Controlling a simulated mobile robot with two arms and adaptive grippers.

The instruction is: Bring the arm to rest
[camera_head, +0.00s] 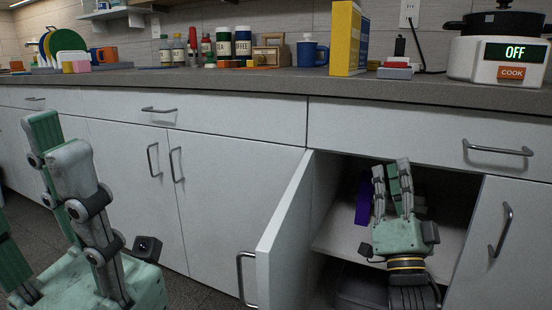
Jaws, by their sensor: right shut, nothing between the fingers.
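My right gripper (392,172) is in front of and partly inside the open lower cabinet (335,235). Its fingers point up and inward, shut with nothing between them. My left gripper (34,185) is close to the camera at the left, in front of the closed cabinets. Its fingers stand apart and I see nothing held there; part of it is cut off by the frame edge.
The open cabinet door (285,235) stands just left of my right arm. A purple object (363,202) is inside the cabinet, beside the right gripper. The grey counter (200,82) above holds bottles, canisters, a blue mug (310,52), a yellow box (344,38) and a cooker (497,60).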

